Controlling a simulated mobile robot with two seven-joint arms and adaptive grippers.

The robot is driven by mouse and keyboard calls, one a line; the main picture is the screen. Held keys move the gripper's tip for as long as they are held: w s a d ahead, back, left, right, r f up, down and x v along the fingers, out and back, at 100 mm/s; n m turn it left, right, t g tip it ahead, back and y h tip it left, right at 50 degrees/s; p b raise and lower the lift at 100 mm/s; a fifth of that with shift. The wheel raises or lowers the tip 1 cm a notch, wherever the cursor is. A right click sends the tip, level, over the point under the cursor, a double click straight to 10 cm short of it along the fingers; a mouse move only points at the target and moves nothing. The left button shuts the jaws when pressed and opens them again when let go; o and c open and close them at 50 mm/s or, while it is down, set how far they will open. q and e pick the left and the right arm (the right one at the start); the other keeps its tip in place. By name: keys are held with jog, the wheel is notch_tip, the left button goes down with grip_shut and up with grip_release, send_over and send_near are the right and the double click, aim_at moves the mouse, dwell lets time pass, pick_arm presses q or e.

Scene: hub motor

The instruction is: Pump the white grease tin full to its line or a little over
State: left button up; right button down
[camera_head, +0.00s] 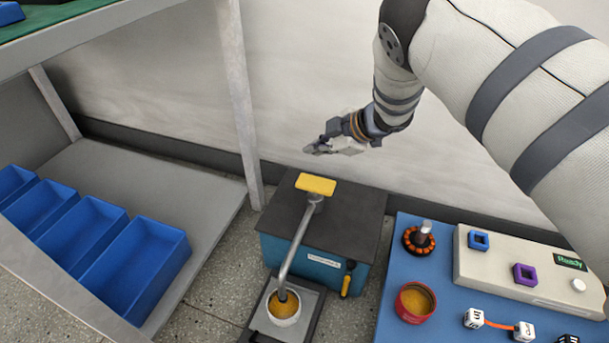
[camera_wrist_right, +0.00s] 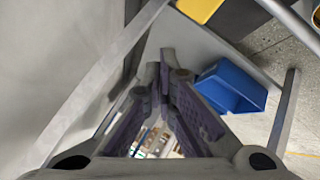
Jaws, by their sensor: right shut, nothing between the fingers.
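The white tin (camera_head: 284,318) stands on the small plate in front of the pump, under the end of its spout. Yellow-brown grease shows inside it below the rim; I cannot make out a fill line. The pump (camera_head: 340,228) is a teal box with a dark top, a bent grey spout and a yellow push handle (camera_head: 315,184) standing up on its post. My right gripper (camera_head: 314,150) is shut and empty, in the air above and behind the handle, apart from it. Its closed fingers also show in the right wrist view (camera_wrist_right: 165,62). My left gripper is not in view.
A blue mat (camera_head: 393,285) at right holds a red tin (camera_head: 415,302) of grease, an orange-and-black ring part (camera_head: 418,240), a white box with a "Ready" display (camera_head: 571,262) and small cubes. Blue bins (camera_head: 137,268) stand on a shelf at left. A grey post (camera_head: 240,100) rises left of the pump.

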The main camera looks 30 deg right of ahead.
aim_at(315, 184)
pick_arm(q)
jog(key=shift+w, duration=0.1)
pick_arm(e)
jog(key=shift+w+r, duration=0.3)
